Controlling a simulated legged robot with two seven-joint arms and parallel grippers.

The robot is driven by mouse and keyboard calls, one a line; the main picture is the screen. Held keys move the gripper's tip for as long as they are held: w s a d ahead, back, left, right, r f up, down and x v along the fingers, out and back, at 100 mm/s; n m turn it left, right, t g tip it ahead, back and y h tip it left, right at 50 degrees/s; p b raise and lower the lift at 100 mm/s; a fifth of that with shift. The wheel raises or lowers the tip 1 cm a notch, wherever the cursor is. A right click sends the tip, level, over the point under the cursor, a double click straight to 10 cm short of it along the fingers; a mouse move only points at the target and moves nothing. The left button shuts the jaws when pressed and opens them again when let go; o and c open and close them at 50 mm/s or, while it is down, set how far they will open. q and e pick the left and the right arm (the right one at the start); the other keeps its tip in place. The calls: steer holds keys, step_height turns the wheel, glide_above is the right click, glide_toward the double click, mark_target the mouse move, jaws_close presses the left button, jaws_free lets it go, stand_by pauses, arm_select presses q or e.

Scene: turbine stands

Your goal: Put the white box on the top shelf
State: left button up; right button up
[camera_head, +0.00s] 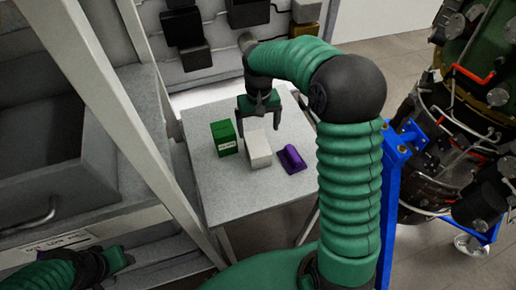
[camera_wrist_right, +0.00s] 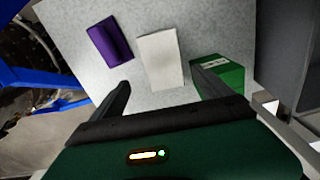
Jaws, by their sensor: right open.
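The white box (camera_head: 258,148) stands on a small grey table (camera_head: 215,185), between a green box and a purple object. My right gripper (camera_head: 258,124) is open, pointing down just behind the white box in the head view. In the right wrist view, the white box (camera_wrist_right: 160,62) lies ahead between the two open fingers (camera_wrist_right: 160,84), and nothing is held. My left gripper (camera_head: 118,258) is at the bottom left, and its jaw state is unclear. A grey shelf unit (camera_head: 95,165) stands at the left; which level is its top shelf is unclear.
The green box (camera_head: 224,138) stands close left of the white box, and the purple object (camera_head: 291,160) lies close right. A pale upright post (camera_head: 150,150) runs between table and shelf unit. A blue stand (camera_head: 389,200) with machinery is at the right.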

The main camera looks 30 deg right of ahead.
mark_target(257, 141)
steer(key=f, duration=0.5)
steer(key=shift+w+a+f, duration=0.2)
steer(key=shift+w, duration=0.1)
step_height(257, 141, down, 5)
steer(key=shift+s+r+p, duration=0.1)
steer(key=shift+s+p, duration=0.05)
steer(key=shift+p, duration=0.65)
steer(key=shift+f, duration=0.35)
steer(key=shift+a, duration=0.1)
steer(key=shift+c, duration=1)
steer(key=shift+r, duration=0.1)
steer(key=c, duration=1.6)
